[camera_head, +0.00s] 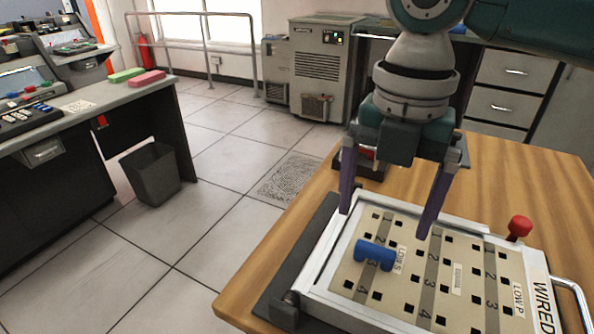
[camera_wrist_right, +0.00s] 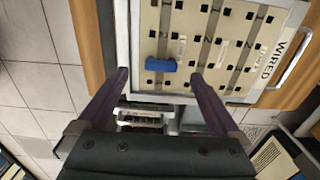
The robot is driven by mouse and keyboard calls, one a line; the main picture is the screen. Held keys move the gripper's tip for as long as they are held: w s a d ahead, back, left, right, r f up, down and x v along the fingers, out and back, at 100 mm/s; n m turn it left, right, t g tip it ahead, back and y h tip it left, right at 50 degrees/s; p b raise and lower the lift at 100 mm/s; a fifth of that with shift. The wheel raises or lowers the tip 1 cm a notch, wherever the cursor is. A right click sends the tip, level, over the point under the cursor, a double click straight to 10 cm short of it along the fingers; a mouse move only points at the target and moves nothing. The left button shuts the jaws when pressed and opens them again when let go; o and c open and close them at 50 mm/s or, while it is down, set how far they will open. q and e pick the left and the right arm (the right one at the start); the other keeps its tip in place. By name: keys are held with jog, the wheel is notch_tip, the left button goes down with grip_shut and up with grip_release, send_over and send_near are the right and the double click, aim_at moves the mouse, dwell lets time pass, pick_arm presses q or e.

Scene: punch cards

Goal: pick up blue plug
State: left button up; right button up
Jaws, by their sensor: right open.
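The blue plug (camera_head: 375,254) lies on the beige punched panel (camera_head: 400,305), beside the label "LOW S", in the head view. It also shows in the right wrist view (camera_wrist_right: 161,65), near the panel's edge and between the lines of my fingers. My right gripper (camera_head: 387,222) is open and empty above the panel, its two purple fingers pointing down. The fingertips are above and behind the plug and apart from it. In the right wrist view my right gripper (camera_wrist_right: 158,78) has its fingers on either side of the plug. My left gripper is not in view.
A red plug (camera_head: 520,228) stands at the panel's right edge. The panel sits in a white frame with a metal handle (camera_head: 576,296) on a wooden table (camera_head: 490,160). A dark object with a red part (camera_head: 370,160) is behind the gripper. Open floor lies left.

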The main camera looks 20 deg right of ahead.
aim_at(377, 248)
jog(key=f, duration=0.4)
jog(key=shift+s+a+f+b, duration=0.1)
jog(key=shift+s+f+b, duration=0.25)
jog(key=shift+f, duration=0.4)
jog(key=c, duration=1.2)
jog(key=shift+r, duration=0.15)
